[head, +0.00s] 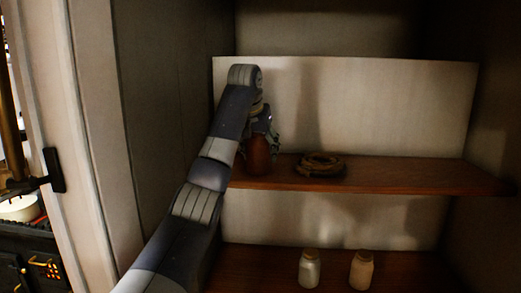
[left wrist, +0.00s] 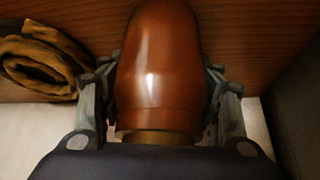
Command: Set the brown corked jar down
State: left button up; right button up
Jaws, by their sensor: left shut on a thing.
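The brown corked jar (head: 258,155) is at the left end of the upper shelf (head: 400,176) in the head view, upright. My left gripper (head: 262,125) comes down over it from above and is shut on it. In the left wrist view the glossy jar (left wrist: 160,65) fills the middle, with the fingers of the gripper (left wrist: 160,105) on both sides of it. Its base is at or close to the shelf board; I cannot tell whether it touches. The cork is mostly hidden by the gripper. My right gripper is in neither view.
A coiled brown rope-like thing (head: 320,165) lies on the same shelf to the right of the jar. Two small pale corked jars (head: 309,269) stand on the lower shelf (head: 415,272). The cupboard's side wall (head: 170,110) is close on the left. The upper shelf's right part is clear.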

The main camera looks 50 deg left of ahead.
pick_arm(q)
jog(key=shift+d, duration=0.1)
jog(key=o, duration=1.3)
jog(key=shift+o, duration=1.1)
